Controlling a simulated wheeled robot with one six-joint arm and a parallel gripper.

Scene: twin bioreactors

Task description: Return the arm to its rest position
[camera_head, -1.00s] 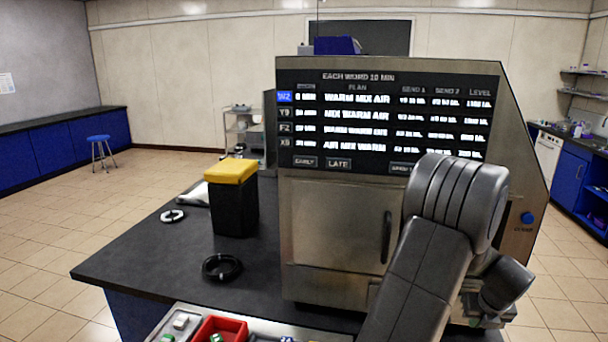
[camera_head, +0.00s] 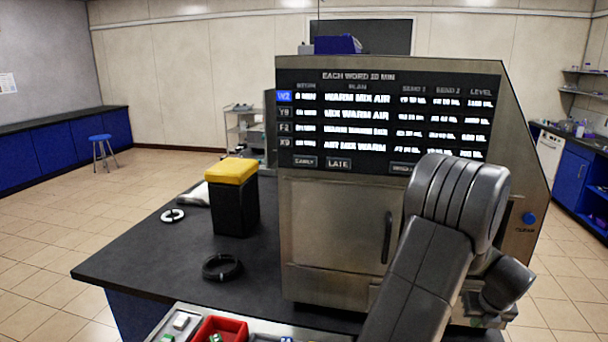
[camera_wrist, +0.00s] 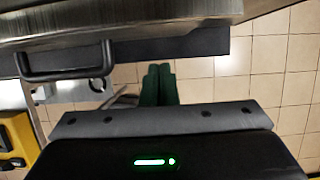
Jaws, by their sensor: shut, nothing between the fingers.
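My gripper (camera_wrist: 159,85) shows in the wrist view as two dark green fingers side by side, shut and empty. Its dark body with a green light fills the bottom of that view. In the head view my grey arm bends in front of the right part of the steel machine (camera_head: 335,225), and my gripper is not clearly seen there. The machine's black door handle (camera_wrist: 65,65) is at the upper left in the wrist view, apart from the fingers. The machine's door is shut in the head view.
A black bin with a yellow lid (camera_head: 231,171) stands on the dark bench (camera_head: 150,255), left of the machine. A black ring (camera_head: 221,267) and a white ring (camera_head: 172,215) lie nearby. A red tray (camera_head: 222,329) is at the bottom edge.

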